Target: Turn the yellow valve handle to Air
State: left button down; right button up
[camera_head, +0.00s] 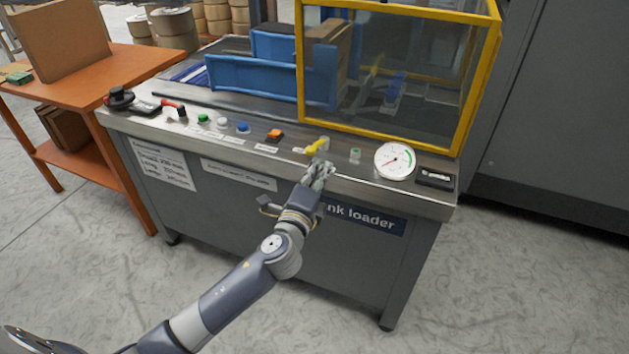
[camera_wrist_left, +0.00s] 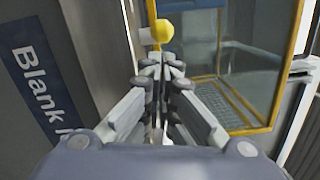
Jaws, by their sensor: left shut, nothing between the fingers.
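The yellow valve handle (camera_head: 317,146) is on the machine's control panel, left of a small green button. Its rounded yellow end also shows in the left wrist view (camera_wrist_left: 162,31), just beyond the fingertips. My left gripper (camera_head: 321,168) is shut and empty, at the panel's front edge just in front of the handle. In the left wrist view my left gripper (camera_wrist_left: 162,62) has its fingertips together, pointing at the handle; I cannot tell whether they touch it. The Air label cannot be read. My right gripper is not in view.
A round pressure gauge (camera_head: 395,161) and a small display (camera_head: 435,179) lie right of the handle. An orange switch (camera_head: 274,135) and several buttons lie left. A yellow-framed guard (camera_head: 460,95) stands behind. An orange table (camera_head: 100,82) is at the left.

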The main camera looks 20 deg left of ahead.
aim_at(324, 161)
pick_arm(q)
jog(key=w, duration=0.3)
jog(key=shift+w, duration=0.3)
jog(key=shift+a, duration=0.1)
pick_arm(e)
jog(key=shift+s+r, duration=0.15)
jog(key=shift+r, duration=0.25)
pick_arm(q)
jog(key=shift+r, duration=0.1)
